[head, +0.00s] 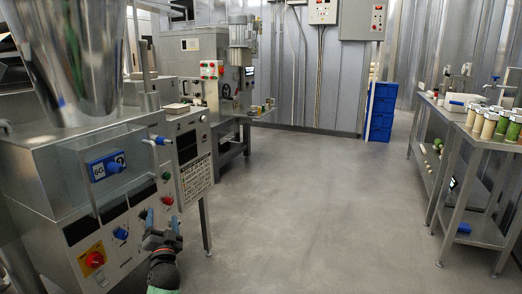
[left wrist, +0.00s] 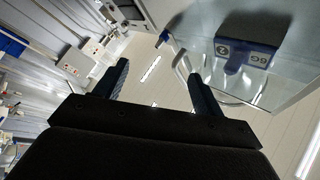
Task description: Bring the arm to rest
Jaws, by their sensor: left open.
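My left gripper (head: 163,228) shows at the lower left of the head view, pointing up in front of the steel machine's control panel. In the left wrist view its two dark fingers (left wrist: 152,78) stand apart with nothing between them. The steel machine (head: 95,190) has a blue part marked 6G (head: 107,166), a red knob on a yellow plate (head: 94,259) and several coloured buttons. The blue part also shows in the left wrist view (left wrist: 245,54), beyond the right finger. I cannot tell the exact gap between gripper and panel. My right gripper is not in view.
A large metal hopper (head: 72,60) tops the machine. Another machine (head: 205,75) stands behind it. Blue crates (head: 381,112) are stacked at the back wall. Steel tables (head: 470,233) with several jars (head: 490,124) stand at the right. The grey floor (head: 310,200) between is clear.

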